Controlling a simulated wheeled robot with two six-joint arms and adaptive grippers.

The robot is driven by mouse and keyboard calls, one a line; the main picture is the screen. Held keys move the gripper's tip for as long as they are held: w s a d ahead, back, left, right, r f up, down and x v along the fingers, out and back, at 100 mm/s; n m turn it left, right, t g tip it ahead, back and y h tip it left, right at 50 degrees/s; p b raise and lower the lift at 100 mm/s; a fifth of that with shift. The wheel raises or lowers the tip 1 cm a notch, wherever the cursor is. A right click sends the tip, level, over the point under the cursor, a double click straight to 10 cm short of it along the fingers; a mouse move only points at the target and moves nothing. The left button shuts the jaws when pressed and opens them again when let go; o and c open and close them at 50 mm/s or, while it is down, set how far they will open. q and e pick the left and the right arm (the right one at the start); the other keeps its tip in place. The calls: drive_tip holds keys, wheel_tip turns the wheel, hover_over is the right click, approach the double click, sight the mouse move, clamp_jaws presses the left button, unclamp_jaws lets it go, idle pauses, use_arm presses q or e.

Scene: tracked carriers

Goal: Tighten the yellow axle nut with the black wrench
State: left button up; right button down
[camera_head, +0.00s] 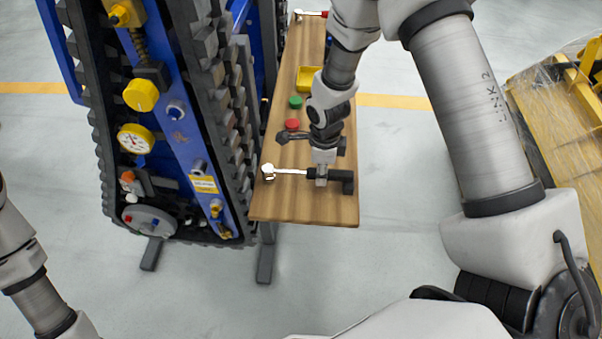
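A wrench with a black handle (342,182) and a pale metal shaft (290,171) lies across the near end of a wooden board, its head at the left edge. My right gripper (321,174) points down at the handle, with a fingertip on its near side. The fingers hide part of the handle, and I cannot tell whether they are shut on it. The tracked carrier's side has several yellow parts, among them a round yellow cap (141,95) and a yellow fitting (120,15). I cannot tell which is the axle nut. My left gripper is out of view.
The wooden board (283,208) runs beside the carrier's track (232,95). On it are a green button (295,102), a red button (292,125), a yellow tray (307,78) and a red-ended tool (312,13). A wrapped yellow load (560,110) stands right. The floor in front is clear.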

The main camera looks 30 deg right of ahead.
drive_tip(key=shift+w+r+p, duration=0.1)
drive_tip(key=shift+r+p, duration=0.65)
drive_tip(key=shift+r, duration=0.15)
drive_tip(key=shift+r+p, duration=1.7)
drive_tip(key=shift+r, duration=0.85)
